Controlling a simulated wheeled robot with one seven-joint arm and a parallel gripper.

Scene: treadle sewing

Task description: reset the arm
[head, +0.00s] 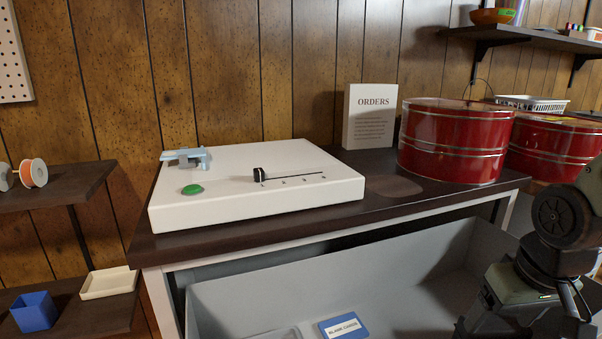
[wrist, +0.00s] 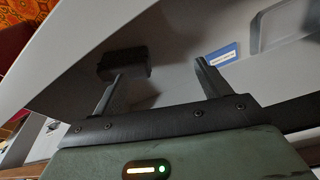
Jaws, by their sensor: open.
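My arm shows at the lower right of the head view, in front of the table; its fingertips cannot be made out there. In the wrist view my gripper (wrist: 158,82) is open, its two dark fingers wide apart with nothing between them. Past the fingers is the inside of a large grey bin (head: 230,290). A dark block (wrist: 124,64) shows just beyond the left finger; I cannot tell whether they touch. A blue card box (head: 344,327) labelled BLANK CARDS lies in the bin, and it also shows in the wrist view (wrist: 223,56).
A white machine (head: 300,165) with a green button (head: 192,190) and a black slider (head: 258,175) stands on the dark table (head: 420,203). An ORDERS sign (head: 370,118) and red drums (head: 452,140) stand behind and right. Shelves are at left (head: 60,188) and upper right (head: 540,38).

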